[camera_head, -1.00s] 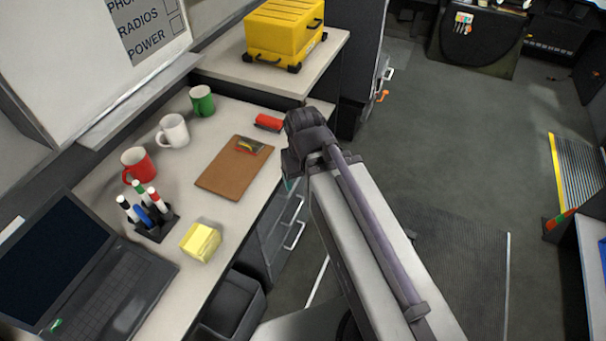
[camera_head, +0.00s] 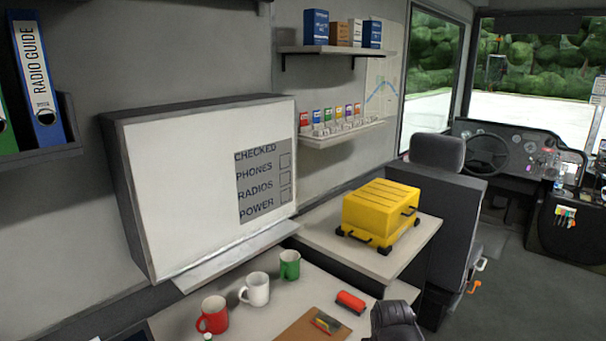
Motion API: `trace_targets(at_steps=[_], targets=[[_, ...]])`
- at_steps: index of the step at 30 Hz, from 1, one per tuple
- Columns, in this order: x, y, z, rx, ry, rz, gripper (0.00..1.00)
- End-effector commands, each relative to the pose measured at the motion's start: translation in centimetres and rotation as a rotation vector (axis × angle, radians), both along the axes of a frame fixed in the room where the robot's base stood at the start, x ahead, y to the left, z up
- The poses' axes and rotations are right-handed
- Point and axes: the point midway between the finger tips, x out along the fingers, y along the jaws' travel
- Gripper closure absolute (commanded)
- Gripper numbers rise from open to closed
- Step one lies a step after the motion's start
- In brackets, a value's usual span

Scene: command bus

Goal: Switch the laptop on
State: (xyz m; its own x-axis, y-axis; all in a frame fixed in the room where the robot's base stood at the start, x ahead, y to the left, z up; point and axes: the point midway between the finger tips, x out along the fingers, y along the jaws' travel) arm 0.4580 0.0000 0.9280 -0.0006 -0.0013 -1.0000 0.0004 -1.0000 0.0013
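The laptop is almost wholly out of the picture now. Only a dark edge at the bottom left of the head view may be the top of its screen, and I cannot tell for sure. Its keyboard and power button are not visible. My gripper's fingers are not in view.
A whiteboard (camera_head: 190,180) stands behind. A yellow case (camera_head: 380,208) sits on the counter at right.

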Motion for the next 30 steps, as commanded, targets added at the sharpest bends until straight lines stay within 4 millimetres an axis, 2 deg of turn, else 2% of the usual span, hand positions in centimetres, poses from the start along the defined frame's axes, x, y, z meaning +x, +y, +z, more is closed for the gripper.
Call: trace_targets(at_steps=[1, 8, 30], targets=[[0.00, 0.00, 0.00, 0.000, 0.000, 0.000, 0.78], [0.00, 0.00, 0.00, 0.000, 0.000, 0.000, 1.00], [0.00, 0.00, 0.00, 0.000, 0.000, 0.000, 1.00]])
